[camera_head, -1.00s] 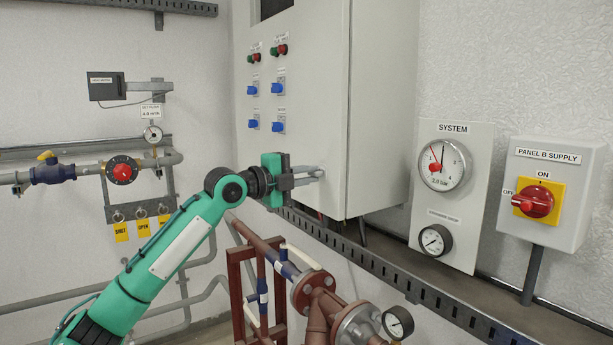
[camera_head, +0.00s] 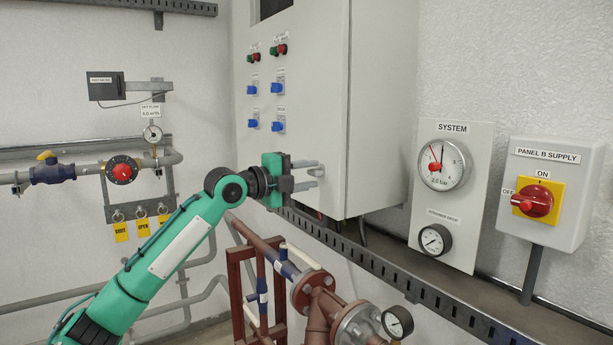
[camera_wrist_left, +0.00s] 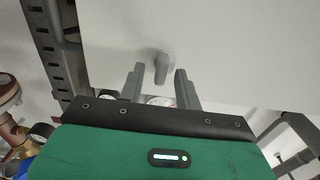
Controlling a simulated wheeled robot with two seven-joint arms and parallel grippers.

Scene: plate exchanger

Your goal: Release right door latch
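The grey door latch (camera_wrist_left: 161,66) sticks out from the pale cabinet door (camera_wrist_left: 215,45) in the left wrist view. It looks like a small knob with a short handle pointing toward the gripper. My left gripper (camera_wrist_left: 160,76) is open, with one finger on each side of the latch's lower end. I cannot tell whether either finger touches it. In the head view my left gripper (camera_head: 319,172) reaches the lower part of the grey cabinet (camera_head: 318,110); the latch cannot be made out there. My right gripper is not in view.
A slotted grey tray (camera_head: 385,271) runs below the cabinet. Red-brown pipes and a flange (camera_head: 314,291) stand below the gripper. The system gauge panel (camera_head: 452,200) and the supply switch box (camera_head: 548,190) are to the right. Blue selector knobs (camera_head: 278,126) sit above the gripper.

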